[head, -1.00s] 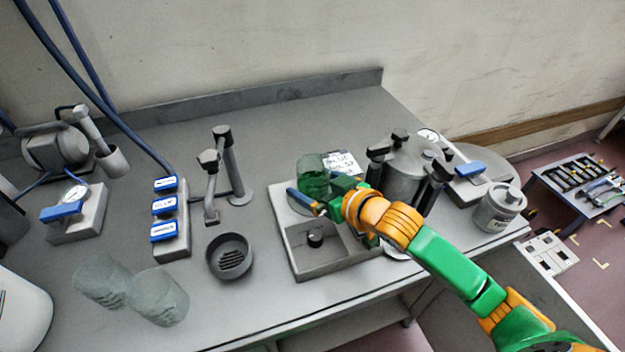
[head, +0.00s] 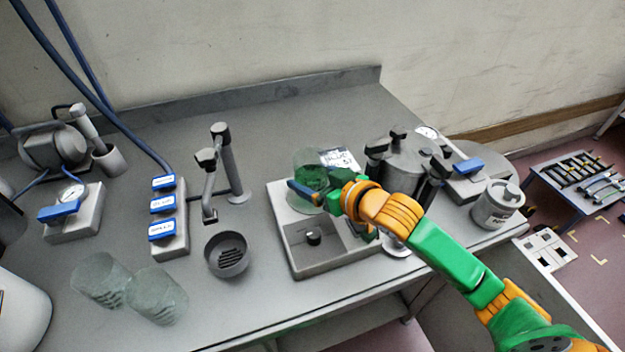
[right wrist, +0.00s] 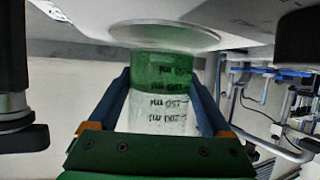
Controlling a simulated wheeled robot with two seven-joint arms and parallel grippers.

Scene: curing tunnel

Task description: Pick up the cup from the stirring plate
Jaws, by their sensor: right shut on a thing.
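The cup (head: 311,165) is clear with graduation marks and green liquid in its lower part. It stands upright over the round pale disc of the stirring plate (head: 278,222), at the bench's middle. My right gripper (head: 318,193) is shut on the cup, its blue fingers on either side. In the upside-down right wrist view the cup (right wrist: 160,100) sits between both fingers (right wrist: 162,95), its base close to the disc (right wrist: 165,37). I cannot tell whether a small gap lies between them. My left gripper is out of view.
Two empty clear cups (head: 158,296) stand front left. A dark round dish (head: 227,254) and a grey post stand (head: 230,170) are left of the plate. A grey lidded pot (head: 400,165) stands close behind my right arm. A labelled card (head: 339,160) is behind the cup.

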